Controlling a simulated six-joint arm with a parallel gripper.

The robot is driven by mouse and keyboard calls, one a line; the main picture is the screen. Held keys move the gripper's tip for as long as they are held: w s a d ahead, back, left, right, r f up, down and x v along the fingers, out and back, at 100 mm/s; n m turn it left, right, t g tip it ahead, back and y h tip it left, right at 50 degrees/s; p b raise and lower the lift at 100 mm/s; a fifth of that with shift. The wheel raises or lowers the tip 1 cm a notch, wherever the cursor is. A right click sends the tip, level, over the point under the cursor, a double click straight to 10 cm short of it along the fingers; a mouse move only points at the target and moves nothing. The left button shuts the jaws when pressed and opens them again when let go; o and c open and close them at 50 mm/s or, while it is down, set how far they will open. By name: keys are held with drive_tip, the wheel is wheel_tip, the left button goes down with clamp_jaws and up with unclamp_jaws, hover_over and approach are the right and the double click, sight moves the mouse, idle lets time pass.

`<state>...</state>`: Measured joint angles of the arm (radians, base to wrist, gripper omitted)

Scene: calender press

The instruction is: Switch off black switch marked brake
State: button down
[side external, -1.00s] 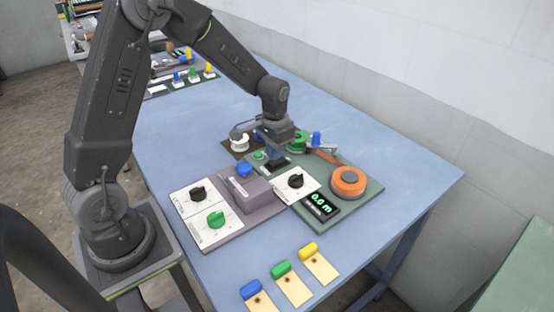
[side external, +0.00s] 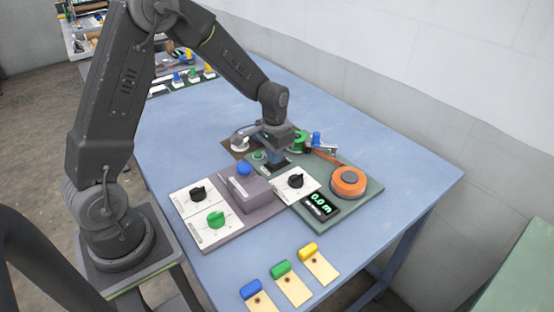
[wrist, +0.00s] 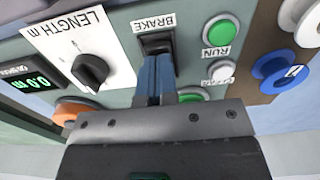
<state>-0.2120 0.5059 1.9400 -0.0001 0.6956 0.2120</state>
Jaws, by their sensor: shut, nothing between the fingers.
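The black rocker switch (wrist: 158,43) sits in the green panel under a white label reading BRAKE (wrist: 154,24), upside down in the wrist view. My gripper (wrist: 156,62) is shut and empty, its blue fingertips at the lower edge of the switch in that view. They look very close to it or touching; I cannot tell which. In the side view my gripper (side external: 277,158) points down over the far part of the green panel (side external: 345,208) and hides most of the switch. The switch's rocker position is not clear.
Beside the switch are a green RUN button (wrist: 220,31) and a white button (wrist: 221,71). On the other side is a black LENGTH knob (wrist: 90,71). An orange wheel (side external: 348,181), a display reading 0.0 m (side external: 320,205) and a blue-knobbed box (side external: 244,180) stand nearby.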

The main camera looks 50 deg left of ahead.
drive_tip(key=shift+r, duration=3.4)
drive_tip(key=shift+r, duration=0.15)
drive_tip(key=s+d+r+t, duration=0.2)
drive_tip(key=s+d+r, duration=0.1)
drive_tip(key=s, duration=0.3)
drive_tip(key=s+d+r+t, duration=0.1)
drive_tip(key=s+d+r, duration=0.1)
drive_tip(key=s+r, duration=0.4)
drive_tip(key=s+d+r+t, duration=0.2)
drive_tip(key=s+d+r, duration=0.1)
drive_tip(key=s, duration=0.5)
drive_tip(key=shift+s+d+r+t, duration=0.25)
drive_tip(key=shift+d+r+t, duration=0.1)
drive_tip(key=shift+r, duration=0.35)
